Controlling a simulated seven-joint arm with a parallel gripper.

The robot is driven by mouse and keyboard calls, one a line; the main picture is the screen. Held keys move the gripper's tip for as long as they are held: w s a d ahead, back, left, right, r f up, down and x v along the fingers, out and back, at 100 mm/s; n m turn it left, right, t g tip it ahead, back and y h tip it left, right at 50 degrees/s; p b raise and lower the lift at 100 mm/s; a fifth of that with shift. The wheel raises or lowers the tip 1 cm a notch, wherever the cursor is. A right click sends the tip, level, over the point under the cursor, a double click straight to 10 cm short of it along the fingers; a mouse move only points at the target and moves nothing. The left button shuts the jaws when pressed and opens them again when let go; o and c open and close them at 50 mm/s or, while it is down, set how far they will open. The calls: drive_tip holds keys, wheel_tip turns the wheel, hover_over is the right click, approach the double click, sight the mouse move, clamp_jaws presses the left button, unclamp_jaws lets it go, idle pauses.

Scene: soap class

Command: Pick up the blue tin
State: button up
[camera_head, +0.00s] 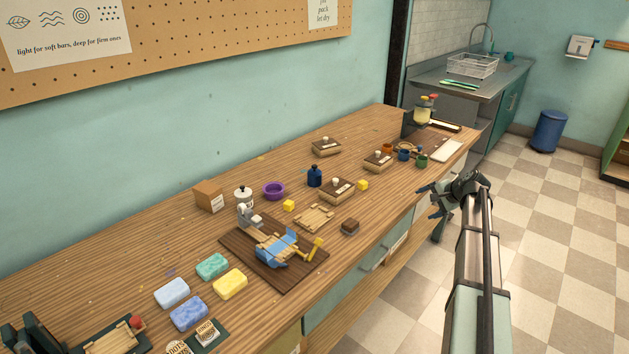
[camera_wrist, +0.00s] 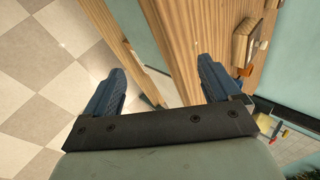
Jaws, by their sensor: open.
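The blue tin (camera_head: 314,176) stands upright on the wooden workbench (camera_head: 130,240). It is dark blue with a small dark top, near the middle of the bench in the head view. My gripper (camera_head: 430,201) is off the front edge of the bench, to the right of the tin and well apart from it. In the wrist view my gripper (camera_wrist: 162,75) has its two blue fingers wide apart with nothing between them. I cannot make out the blue tin in the wrist view.
A white jar (camera_head: 243,195) stands to the left. Blue (camera_head: 404,155) and green cups (camera_head: 422,161) stand farther right. The bench's front edge lies beside my gripper.

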drive_tip(key=w+a+r, duration=0.2)
drive_tip(key=w+r, duration=0.2)
drive_tip(key=w, duration=0.2)
wheel_tip(320, 180, up, 9)
drive_tip(key=m+g+h, duration=0.4)
drive_tip(key=m+g, duration=0.2)
drive_tip(key=g, duration=0.1)
hover_over(314, 171)
drive_tip(key=shift+w+d+f, duration=0.1)
drive_tip(key=shift+w+f, duration=0.1)
drive_tip(key=shift+w, duration=0.1)
drive_tip(key=shift+f, duration=0.45)
wheel_tip(314, 171, down, 13)
drive_tip(key=shift+r, duration=0.1)
drive_tip(key=c, duration=1.3)
drive_tip(key=shift+o, duration=0.2)
